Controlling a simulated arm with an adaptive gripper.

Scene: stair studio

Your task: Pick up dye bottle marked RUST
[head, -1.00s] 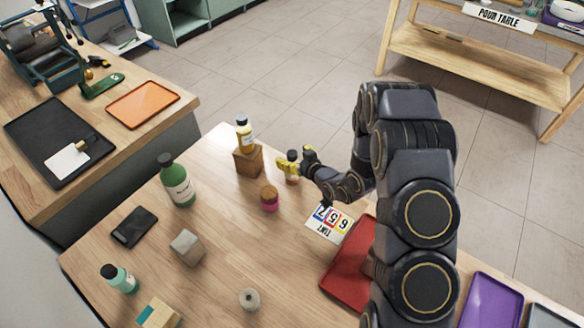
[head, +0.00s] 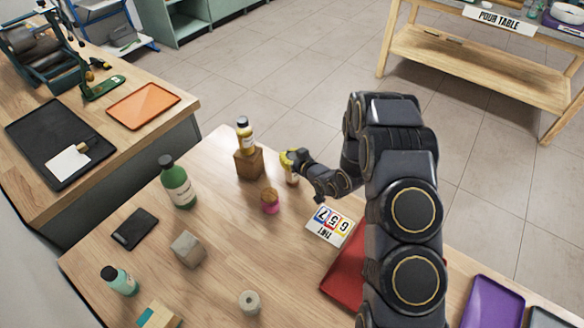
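A small bottle with a pale label (head: 292,178) stands on the wooden table (head: 225,235), partly hidden by my gripper. My gripper (head: 290,160) is at its top, with yellow parts showing there; whether its fingers are closed on the bottle cannot be seen. A green bottle (head: 178,185) and a teal bottle (head: 120,281) stand further left. No bottle label is readable, so I cannot tell which is marked RUST.
A pink jar with a wooden-looking lid (head: 270,203) stands near my gripper. A grey block (head: 187,250), black phone-like slab (head: 134,229) and pale roll (head: 249,302) are also on the table.

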